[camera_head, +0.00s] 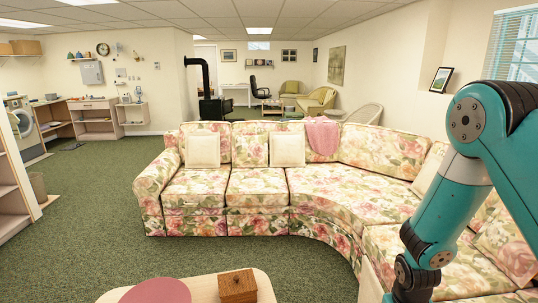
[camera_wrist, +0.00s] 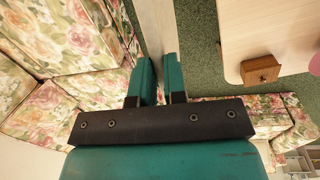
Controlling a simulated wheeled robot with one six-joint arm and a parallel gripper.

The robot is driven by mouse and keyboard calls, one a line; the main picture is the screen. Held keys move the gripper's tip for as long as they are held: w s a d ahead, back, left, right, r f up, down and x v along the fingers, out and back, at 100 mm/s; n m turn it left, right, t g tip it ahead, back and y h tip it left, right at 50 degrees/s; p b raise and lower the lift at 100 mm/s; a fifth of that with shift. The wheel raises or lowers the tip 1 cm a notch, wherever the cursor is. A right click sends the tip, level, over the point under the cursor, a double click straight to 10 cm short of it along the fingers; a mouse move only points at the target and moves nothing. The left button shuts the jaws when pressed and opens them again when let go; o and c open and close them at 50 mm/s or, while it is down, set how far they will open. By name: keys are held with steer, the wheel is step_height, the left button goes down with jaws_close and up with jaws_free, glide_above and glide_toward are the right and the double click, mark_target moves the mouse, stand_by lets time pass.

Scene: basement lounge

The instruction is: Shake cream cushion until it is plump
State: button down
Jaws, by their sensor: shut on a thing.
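Two cream cushions lean against the floral sofa's backrest in the head view, one at the left (camera_head: 203,151) and one right of it (camera_head: 287,149). Another pale cushion (camera_head: 428,172) leans at the right, partly hidden by my arm. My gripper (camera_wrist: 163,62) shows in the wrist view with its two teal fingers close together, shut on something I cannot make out. A pale strip (camera_wrist: 152,25) runs up from between the fingers; I cannot tell whether it is held or part of the sofa behind. The head view cuts off my gripper.
The floral corner sofa (camera_head: 258,186) bends along the right, with a pink throw (camera_head: 322,134) on its back. A low table (camera_head: 202,287) at the bottom holds a wooden box (camera_head: 238,287) and a pink round thing (camera_head: 157,291). Green carpet (camera_head: 92,214) is clear at the left.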

step_height(320, 180, up, 5)
steer(key=shift+f, duration=0.1)
step_height(320, 180, down, 5)
steer(key=shift+w+f, duration=0.15)
steer(key=shift+s+r, duration=0.2)
steer(key=shift+r, duration=0.1)
steer(key=shift+w+f, duration=0.1)
stand_by(0.8)
